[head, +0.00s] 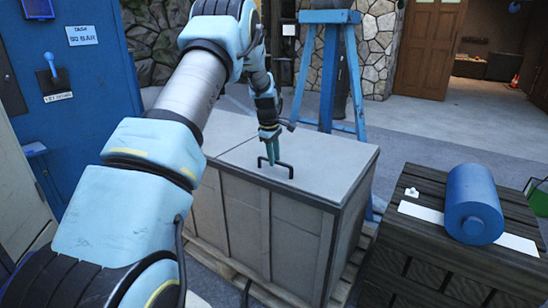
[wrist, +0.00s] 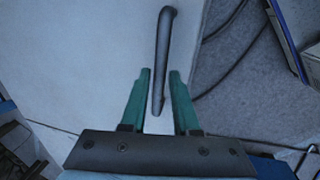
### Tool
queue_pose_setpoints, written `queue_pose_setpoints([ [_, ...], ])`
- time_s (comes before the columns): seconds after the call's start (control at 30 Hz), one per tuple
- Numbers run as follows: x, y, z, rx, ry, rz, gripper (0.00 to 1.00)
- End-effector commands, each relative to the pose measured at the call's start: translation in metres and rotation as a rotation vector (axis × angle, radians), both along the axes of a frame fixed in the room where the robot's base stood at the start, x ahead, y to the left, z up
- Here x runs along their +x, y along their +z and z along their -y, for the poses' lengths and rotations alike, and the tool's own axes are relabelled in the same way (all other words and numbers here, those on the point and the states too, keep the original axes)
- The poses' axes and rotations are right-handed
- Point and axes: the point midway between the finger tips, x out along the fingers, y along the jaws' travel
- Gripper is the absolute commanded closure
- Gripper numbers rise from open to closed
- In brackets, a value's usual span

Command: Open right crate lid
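The grey crate (head: 240,215) stands in the middle of the head view on a wooden pallet. Its flat lid (head: 325,160) lies closed on top, with a dark bar handle (head: 284,166) near the front edge. The handle also shows in the wrist view (wrist: 163,55), running up from between the fingers. My gripper (head: 271,160) points down at the left end of the handle. In the wrist view its green fingers (wrist: 160,72) are apart, with the handle's near end between them and gaps on both sides.
A dark wooden crate (head: 440,245) to the right carries a blue cylinder (head: 472,203) on a white strip. A blue trestle (head: 330,70) stands behind the grey crate. A blue cabinet (head: 85,110) with a lever is at left. Paved floor (head: 420,130) lies open behind.

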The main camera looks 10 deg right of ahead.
Motion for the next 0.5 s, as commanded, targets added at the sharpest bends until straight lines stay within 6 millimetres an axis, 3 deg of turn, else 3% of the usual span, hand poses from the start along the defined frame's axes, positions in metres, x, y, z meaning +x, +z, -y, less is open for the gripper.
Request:
queue_pose_setpoints([
  [0.03, 0.0, 0.0001, 0.0, 0.0, 0.0, 0.0, 0.77],
  [0.23, -0.0002, 0.0001, 0.0, 0.0, 0.0, 0.0, 1.0],
  [0.5, -0.0002, 0.0002, 0.0, 0.0, 0.0, 0.0, 1.0],
])
